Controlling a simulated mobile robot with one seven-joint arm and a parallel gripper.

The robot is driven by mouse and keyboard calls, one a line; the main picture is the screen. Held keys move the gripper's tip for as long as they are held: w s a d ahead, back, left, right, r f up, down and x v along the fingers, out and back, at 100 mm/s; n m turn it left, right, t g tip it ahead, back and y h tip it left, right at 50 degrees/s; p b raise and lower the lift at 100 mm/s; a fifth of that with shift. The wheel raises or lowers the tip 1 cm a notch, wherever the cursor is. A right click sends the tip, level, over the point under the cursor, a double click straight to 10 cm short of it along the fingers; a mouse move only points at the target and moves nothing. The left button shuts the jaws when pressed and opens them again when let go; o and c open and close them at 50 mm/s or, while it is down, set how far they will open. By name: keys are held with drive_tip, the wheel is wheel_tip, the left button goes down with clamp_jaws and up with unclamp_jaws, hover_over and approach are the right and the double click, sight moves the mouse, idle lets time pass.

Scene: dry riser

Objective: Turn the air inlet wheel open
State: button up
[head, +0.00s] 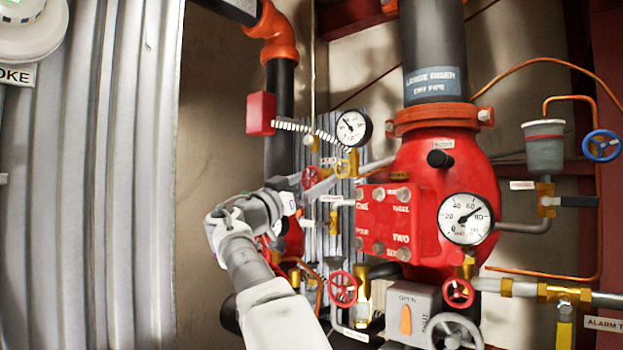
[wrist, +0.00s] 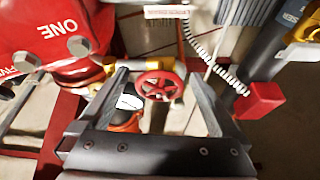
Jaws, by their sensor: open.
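A small red handwheel (head: 310,177) sits on brass fittings left of the big red valve body. In the wrist view a red spoked wheel (wrist: 160,86) lies in the gap between the fingers, facing the camera. I cannot read a label naming it the air inlet. My gripper (wrist: 157,77) is open, with one finger on each side of the wheel and a visible gap to both. In the head view my gripper (head: 328,184) reaches in from the lower left, close beside the wheel and partly hidden by my wrist.
The red valve body (head: 423,184) with its bolted cover stands close right of my gripper. Gauges (head: 354,128), a red box (head: 261,113) and pipes surround it. Other red wheels (head: 342,289) and a grey wheel (head: 454,332) are lower. Corrugated metal (head: 105,180) fills the left.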

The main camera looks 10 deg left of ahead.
drive_tip(key=c, duration=1.4)
drive_tip(key=shift+s+n+b, duration=0.1)
drive_tip(key=shift+n+b, duration=0.3)
drive_tip(key=shift+n, duration=0.1)
drive_tip(key=n+t+y+b, duration=0.1)
drive_tip(key=n+y+b, duration=0.1)
drive_tip(key=n, duration=0.2)
drive_tip(key=shift+f, duration=0.1)
drive_tip(key=n+y, duration=0.1)
drive_tip(key=n, duration=0.2)
drive_tip(key=n+t+y+b, duration=0.1)
drive_tip(key=n+y, duration=0.1)
drive_tip(key=n, duration=0.1)
drive_tip(key=shift+d+r+n, duration=0.1)
drive_tip(key=shift+r+n, duration=0.1)
drive_tip(key=shift+n, duration=0.1)
drive_tip(key=n+y, duration=0.1)
drive_tip(key=n, duration=0.2)
drive_tip(key=n+y+p, duration=0.1)
drive_tip(key=n+y, duration=0.1)
drive_tip(key=shift+r+n+g, duration=0.2)
drive_tip(key=shift+n+g, duration=0.1)
drive_tip(key=shift+n, duration=0.1)
drive_tip(key=shift+d+n+g+y+p, duration=0.1)
drive_tip(key=shift+n+g+y+p, duration=0.45)
drive_tip(key=shift+n, duration=0.7)
drive_tip(key=shift+n+g+y+p, duration=0.25)
drive_tip(key=shift+n+p, duration=0.55)
drive_tip(key=shift+n, duration=0.45)
drive_tip(key=shift+f, duration=0.1)
